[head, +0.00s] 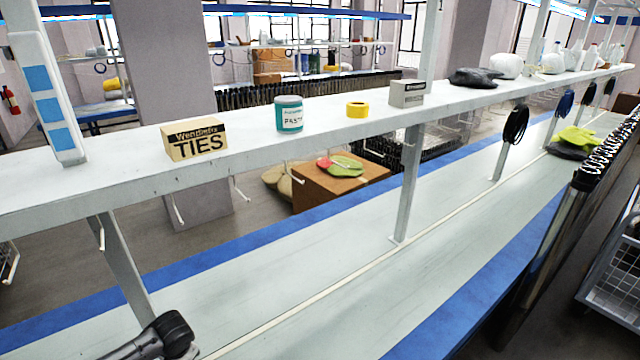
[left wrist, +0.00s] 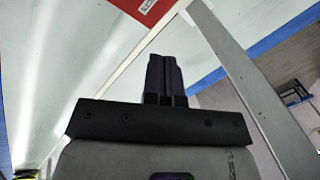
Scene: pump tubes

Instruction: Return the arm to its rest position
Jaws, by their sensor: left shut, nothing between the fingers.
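My left gripper (left wrist: 164,62) shows in the left wrist view with its two dark fingers together and nothing between them. It is beside a pale upright post (left wrist: 255,95), with a pale surface behind it. A red item with a white label (left wrist: 142,8) is at the top edge of that view, beyond the fingertips and cut off. In the head view a dark part of my arm shows at the bottom left, over the bench (head: 300,290); no gripper fingers show there. My right gripper is in neither view.
The shelf (head: 100,195) above the bench holds a TIES box (head: 195,141), a paste tub (head: 289,115), a yellow tape roll (head: 357,109) and a small grey box (head: 407,93). A shelf post (head: 408,185) stands mid-bench. The near bench top is clear. Black tubes (head: 545,240) stand at the right.

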